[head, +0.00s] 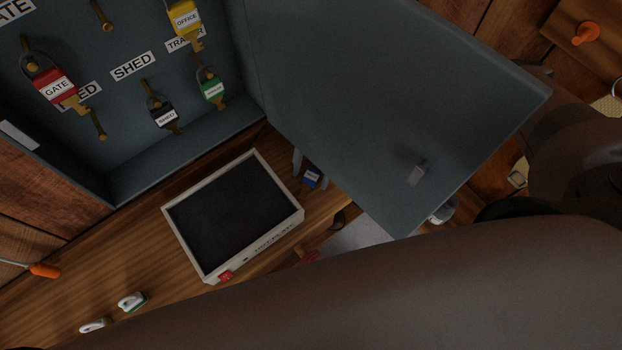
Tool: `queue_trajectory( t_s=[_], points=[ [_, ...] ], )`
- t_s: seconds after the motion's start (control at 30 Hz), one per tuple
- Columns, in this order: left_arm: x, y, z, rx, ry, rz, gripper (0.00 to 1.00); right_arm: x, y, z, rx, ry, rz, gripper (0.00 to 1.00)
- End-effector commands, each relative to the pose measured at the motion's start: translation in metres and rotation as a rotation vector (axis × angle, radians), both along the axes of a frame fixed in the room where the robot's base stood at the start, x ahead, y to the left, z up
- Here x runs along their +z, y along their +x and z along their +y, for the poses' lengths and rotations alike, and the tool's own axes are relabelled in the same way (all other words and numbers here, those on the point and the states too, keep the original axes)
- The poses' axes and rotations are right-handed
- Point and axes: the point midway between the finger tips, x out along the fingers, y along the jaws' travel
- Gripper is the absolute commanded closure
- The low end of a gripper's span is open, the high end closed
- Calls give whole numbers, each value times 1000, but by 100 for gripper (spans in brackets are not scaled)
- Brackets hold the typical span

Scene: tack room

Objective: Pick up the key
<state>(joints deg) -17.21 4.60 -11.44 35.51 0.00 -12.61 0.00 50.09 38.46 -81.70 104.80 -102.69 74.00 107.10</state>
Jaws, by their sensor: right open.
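A key with a blue tag (312,178) is low beside the right end of the dark tray, at the lower edge of the cabinet door. Two grey finger-like pieces, seemingly my right gripper (310,167), show on either side of it. The gripper is open; the door hides the rest of it, and I cannot tell whether it touches the tag. Inside the cabinet hang keys with a red GATE tag (55,86), a black tag (164,117), a green tag (210,89) and a yellow OFFICE tag (185,20). My left gripper is not in view.
The open grey cabinet door (390,90) juts out above the bench. The white-rimmed tray (185,240) lies on the wooden bench (100,265). Two small white items (132,301) and an orange-handled tool (44,270) are at left. My arm covers the lower right.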

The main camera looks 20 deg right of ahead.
Motion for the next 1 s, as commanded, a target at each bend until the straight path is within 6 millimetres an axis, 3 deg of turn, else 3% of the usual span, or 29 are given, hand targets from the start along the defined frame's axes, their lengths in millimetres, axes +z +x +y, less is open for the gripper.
queue_trajectory(
  t_s=[0.47, 0.5, 0.67, 0.7, 1.0],
  points=[
    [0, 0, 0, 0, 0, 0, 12, -1, -1, 0, 0, 0, 0, 47],
    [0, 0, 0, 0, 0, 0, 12, -1, -1, 0, 0, 0, 0, 49],
    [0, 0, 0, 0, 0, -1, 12, -1, -1, 0, 0, 0, 0, 88],
    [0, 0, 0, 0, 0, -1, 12, -1, -1, 0, 0, 0, 0, 91],
    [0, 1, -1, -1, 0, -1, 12, 0, 0, 0, -1, 0, 0, 91]
  ],
)
